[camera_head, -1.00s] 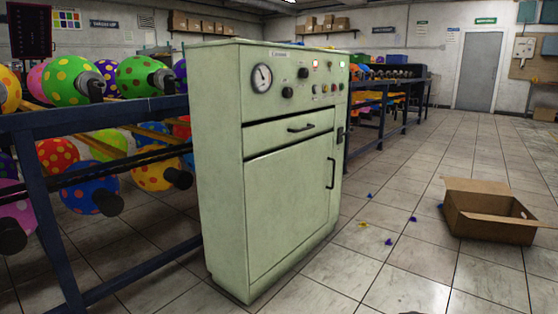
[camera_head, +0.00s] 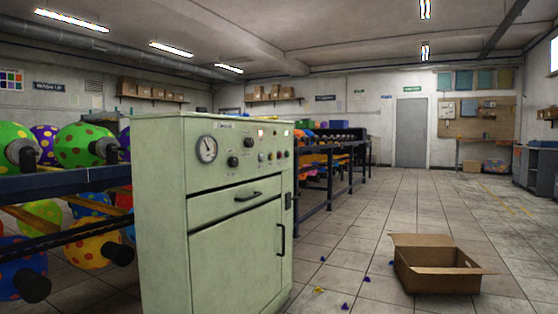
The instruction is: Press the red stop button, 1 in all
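The pale green control cabinet (camera_head: 237,262) stands left of centre, with a gauge (camera_head: 207,149) and dark knobs on its upper panel. Below the lamps is a row of small buttons (camera_head: 270,157). Some look reddish, but they are too small to tell which is the red stop button. My gripper is not in view, and nothing of my arm is seen near the panel.
A dark blue rack (camera_head: 60,184) with spotted balloons stands against the cabinet's left. Another rack (camera_head: 330,180) runs behind it. An open cardboard box (camera_head: 437,283) sits on the floor at right, with small coloured scraps near it. The tiled floor between cabinet and box is mostly free.

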